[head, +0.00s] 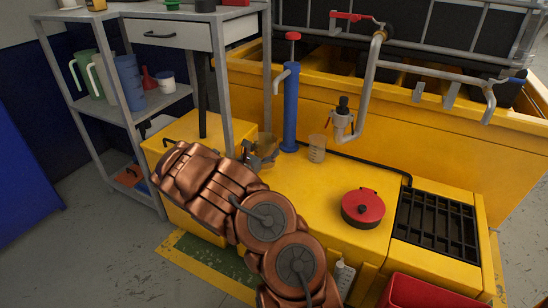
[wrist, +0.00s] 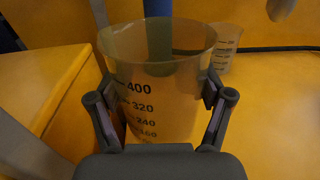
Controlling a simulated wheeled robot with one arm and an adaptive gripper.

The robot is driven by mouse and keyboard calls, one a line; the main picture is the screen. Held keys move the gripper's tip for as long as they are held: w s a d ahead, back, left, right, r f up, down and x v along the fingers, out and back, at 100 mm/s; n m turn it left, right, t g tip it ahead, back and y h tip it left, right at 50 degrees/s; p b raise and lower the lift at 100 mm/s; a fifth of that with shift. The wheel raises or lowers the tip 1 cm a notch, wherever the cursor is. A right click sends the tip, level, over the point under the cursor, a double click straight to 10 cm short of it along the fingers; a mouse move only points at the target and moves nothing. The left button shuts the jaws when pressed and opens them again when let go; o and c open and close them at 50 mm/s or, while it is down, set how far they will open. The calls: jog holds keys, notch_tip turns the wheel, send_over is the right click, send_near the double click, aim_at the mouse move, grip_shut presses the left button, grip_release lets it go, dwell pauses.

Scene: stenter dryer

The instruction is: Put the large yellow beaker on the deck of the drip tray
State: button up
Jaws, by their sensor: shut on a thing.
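The large yellow beaker (wrist: 160,85) is a see-through amber cup with dark marks up to 400. It stands upright between the fingers of my gripper (wrist: 160,108), which is shut on its sides. In the head view the beaker (head: 268,142) is partly hidden behind my gripper (head: 257,156), over the left part of the yellow deck near the blue pump. Its base is hidden, so I cannot tell if it touches the deck. The drip tray's yellow deck (head: 300,203) spreads to the right, with a black grate (head: 437,226) at its right end.
A smaller clear beaker (head: 317,148) stands right of the blue hand pump (head: 290,110). A red round lid (head: 362,208) lies near the grate. A grey shelf (head: 130,108) stands at left. The mid-deck is clear.

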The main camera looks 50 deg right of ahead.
jog(key=x, duration=0.2)
jog(key=b+x, duration=0.1)
jog(key=x, duration=0.1)
jog(key=shift+s+d+f, duration=0.2)
jog(key=shift+s+f, duration=0.05)
jog(key=shift+s, duration=0.05)
jog(key=shift+d+f+b, duration=0.1)
jog(key=shift+f+b, duration=0.45)
jog(key=shift+f, duration=0.3)
jog(key=shift+d+f+b, duration=0.15)
jog(key=shift+f+b, duration=0.4)
jog(key=shift+f, duration=0.3)
jog(key=shift+f, duration=0.2)
jog(key=o, duration=1.1)
jog(key=shift+r, duration=0.1)
